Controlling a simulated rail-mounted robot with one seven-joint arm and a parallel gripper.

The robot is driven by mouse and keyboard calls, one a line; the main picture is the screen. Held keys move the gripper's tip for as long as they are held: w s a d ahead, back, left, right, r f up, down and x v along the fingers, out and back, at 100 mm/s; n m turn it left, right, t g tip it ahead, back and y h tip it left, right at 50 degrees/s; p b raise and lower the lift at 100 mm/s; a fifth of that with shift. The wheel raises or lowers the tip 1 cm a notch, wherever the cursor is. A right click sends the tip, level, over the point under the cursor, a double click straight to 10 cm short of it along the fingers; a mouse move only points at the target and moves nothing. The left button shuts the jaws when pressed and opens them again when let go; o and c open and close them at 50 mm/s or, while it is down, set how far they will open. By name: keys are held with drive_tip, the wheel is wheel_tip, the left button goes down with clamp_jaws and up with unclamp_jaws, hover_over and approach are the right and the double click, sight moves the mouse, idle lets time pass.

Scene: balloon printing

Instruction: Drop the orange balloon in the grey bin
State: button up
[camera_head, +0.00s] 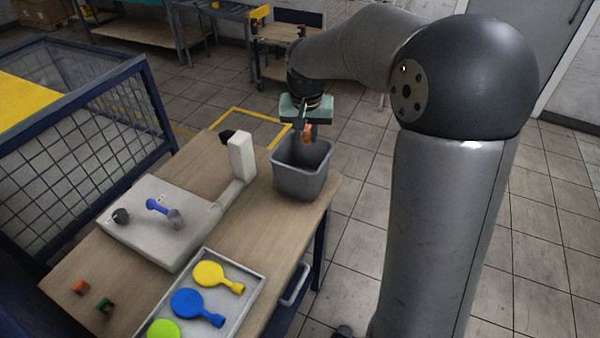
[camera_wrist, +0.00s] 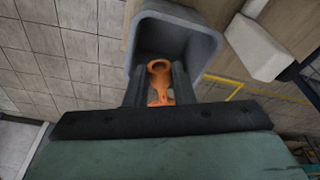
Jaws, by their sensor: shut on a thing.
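My gripper (camera_head: 307,128) is at the grey bin, above its opening at the back of the table. It is shut on the orange balloon (camera_head: 307,134), of which only a small part shows in the head view. In the wrist view the orange balloon (camera_wrist: 159,78) sits between the two dark fingers (camera_wrist: 158,88), with its ring-shaped end toward the bin. The grey bin (camera_head: 301,182) stands upright near the table's right edge. In the wrist view the bin's rim (camera_wrist: 208,42) surrounds the fingertips from behind. How deep the balloon hangs relative to the rim is hard to tell.
A white printing machine (camera_head: 150,225) with an upright post (camera_head: 241,157) stands left of the bin. A tray (camera_head: 246,307) at the front holds yellow, blue and green balloons. Small orange and green pieces lie at the table's left. A blue mesh cage (camera_head: 85,140) stands behind left.

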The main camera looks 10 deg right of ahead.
drive_tip(key=shift+f+b, duration=0.6)
drive_tip(key=shift+f, duration=0.8)
drive_tip(key=o, duration=1)
drive_tip(key=shift+r, duration=0.15)
drive_tip(key=s+r, duration=0.1)
drive_tip(key=r, duration=0.4)
drive_tip(key=s+r, duration=0.1)
drive_tip(key=r, duration=0.5)
drive_tip(key=s+a+r+b, duration=0.1)
drive_tip(key=r, duration=0.5)
drive_tip(key=shift+s, duration=0.15)
drive_tip(key=s+f+n, duration=0.1)
drive_tip(key=s+f, duration=0.6)
drive_tip(key=s, duration=0.1)
drive_tip(key=s+d+f+n+g, duration=0.1)
drive_tip(key=s+f, duration=0.6)
drive_tip(key=s, duration=0.2)
drive_tip(key=s+d+f+n, duration=0.1)
drive_tip(key=s+f, duration=0.6)
drive_tip(key=s, duration=0.1)
drive_tip(key=shift+s+d+g+y, duration=0.25)
drive_tip(key=shift+s+g+y, duration=0.05)
